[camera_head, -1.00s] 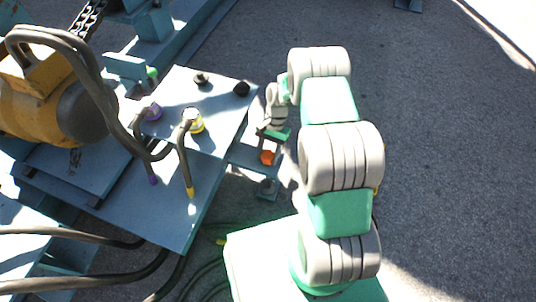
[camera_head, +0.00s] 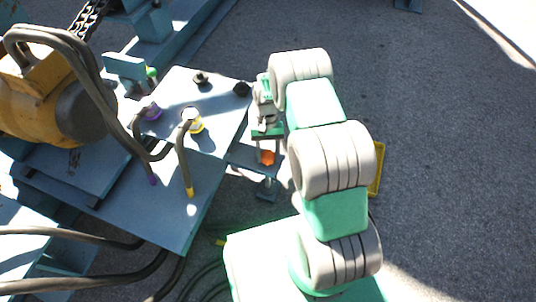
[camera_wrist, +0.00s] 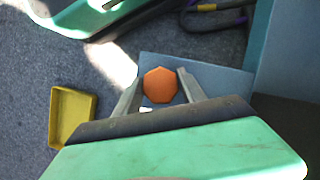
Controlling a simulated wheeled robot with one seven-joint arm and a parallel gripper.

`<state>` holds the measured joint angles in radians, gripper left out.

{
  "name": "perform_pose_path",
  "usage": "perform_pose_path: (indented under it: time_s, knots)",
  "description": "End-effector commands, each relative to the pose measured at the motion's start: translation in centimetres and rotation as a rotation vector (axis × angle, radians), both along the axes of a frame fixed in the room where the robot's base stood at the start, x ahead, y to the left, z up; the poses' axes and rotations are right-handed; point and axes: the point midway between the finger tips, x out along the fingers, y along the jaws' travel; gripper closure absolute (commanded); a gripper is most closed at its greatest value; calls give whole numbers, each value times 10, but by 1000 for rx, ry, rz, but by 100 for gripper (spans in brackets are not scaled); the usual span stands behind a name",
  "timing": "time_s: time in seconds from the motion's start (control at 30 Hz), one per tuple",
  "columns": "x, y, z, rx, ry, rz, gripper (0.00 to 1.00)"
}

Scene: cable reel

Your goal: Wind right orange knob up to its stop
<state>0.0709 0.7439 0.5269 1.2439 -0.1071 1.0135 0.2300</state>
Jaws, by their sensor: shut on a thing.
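The orange knob (camera_head: 267,158) sits low on a small blue-grey bracket beside the right edge of the blue panel. In the wrist view the orange knob (camera_wrist: 160,85) shows as a many-sided orange cap over a flat blue-grey plate (camera_wrist: 220,82). My gripper (camera_head: 266,153) reaches it from above. In the wrist view, the two grey fingers of my gripper (camera_wrist: 161,78) stand on either side of the knob and are shut on it. The knob's stem and any stop mark are hidden.
The blue panel (camera_head: 215,140) left of my gripper carries black knobs (camera_head: 241,89) and hoses with purple and yellow (camera_head: 195,124) fittings. A yellow motor (camera_head: 35,100) stands at far left. A yellow tray (camera_wrist: 72,115) lies on the floor. Open floor is to the right.

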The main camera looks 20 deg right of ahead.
Motion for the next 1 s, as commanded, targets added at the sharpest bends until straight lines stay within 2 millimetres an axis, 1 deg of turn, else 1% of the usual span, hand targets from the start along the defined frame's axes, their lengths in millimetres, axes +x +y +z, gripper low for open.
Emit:
perform_pose_path:
  time_s: [0.27,0.3,0.53,0.8,0.87,1.0]
  knots:
    - [2,1,1,3,-6,4,93]
    - [2,1,1,2,-6,3,50]
    - [1,0,1,1,-3,1,31]
    - [1,-1,2,0,-2,0,31]
    - [4,-1,8,0,-3,0,31]
    - [14,-3,35,1,-6,1,31]
